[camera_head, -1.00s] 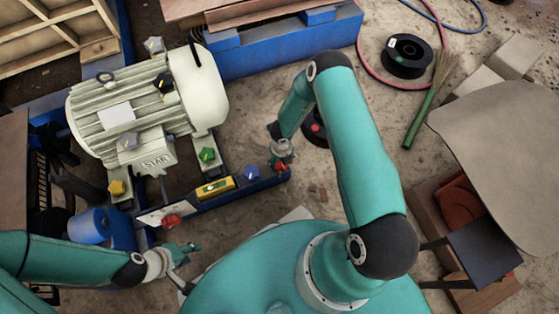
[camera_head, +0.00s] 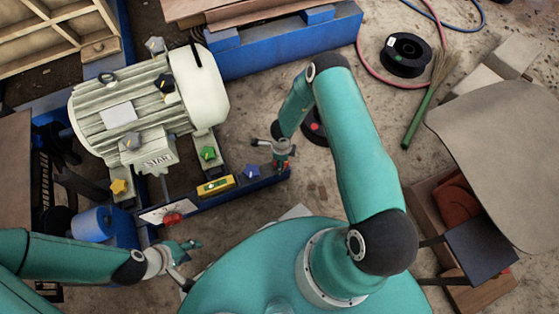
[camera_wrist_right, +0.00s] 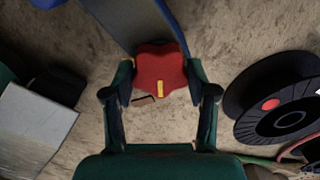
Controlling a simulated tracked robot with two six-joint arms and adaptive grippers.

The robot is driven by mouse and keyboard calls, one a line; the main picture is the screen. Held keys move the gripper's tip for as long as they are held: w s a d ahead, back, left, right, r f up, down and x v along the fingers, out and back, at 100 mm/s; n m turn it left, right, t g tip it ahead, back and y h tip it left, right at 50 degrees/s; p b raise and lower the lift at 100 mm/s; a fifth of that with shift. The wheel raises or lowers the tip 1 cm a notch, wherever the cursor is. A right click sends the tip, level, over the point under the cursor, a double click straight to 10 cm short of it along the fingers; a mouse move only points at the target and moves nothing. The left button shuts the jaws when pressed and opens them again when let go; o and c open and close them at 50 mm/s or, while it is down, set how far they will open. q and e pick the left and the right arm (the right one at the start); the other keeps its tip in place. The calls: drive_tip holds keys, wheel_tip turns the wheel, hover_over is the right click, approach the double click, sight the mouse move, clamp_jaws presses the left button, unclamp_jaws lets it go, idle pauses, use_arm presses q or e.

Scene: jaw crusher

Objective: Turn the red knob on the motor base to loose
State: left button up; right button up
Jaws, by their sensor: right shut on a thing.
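A red knob with a yellow stripe (camera_wrist_right: 160,72) sits between the fingers of my right gripper (camera_wrist_right: 161,92) in the right wrist view. The fingers close on its two sides. In the head view my right gripper (camera_head: 281,158) is at the right end of the blue motor base (camera_head: 262,184), and only a little red shows there. A second red knob (camera_head: 173,218) is on a white plate (camera_head: 155,213) at the front of the base. My left gripper (camera_head: 186,247) is below that plate, apart from it; its finger opening is too small to make out.
The grey motor (camera_head: 118,115) stands on the base. Green (camera_head: 208,153), blue (camera_head: 252,172) and yellow (camera_head: 120,186) knobs and a yellow level (camera_head: 215,186) are nearby. A black cable reel (camera_wrist_right: 280,110) lies on the floor right of my right gripper.

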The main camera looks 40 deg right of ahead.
drive_tip(key=shift+w+r+n, duration=0.1)
drive_tip(key=shift+w+n, duration=0.05)
drive_tip(key=shift+n, duration=0.7)
drive_tip(key=shift+w+n, duration=0.15)
drive_tip(key=shift+n, duration=0.7)
drive_tip(key=o, duration=1)
drive_tip(key=shift+o, duration=0.8)
drive_tip(key=shift+s, duration=0.1)
wheel_tip(320, 180, up, 12)
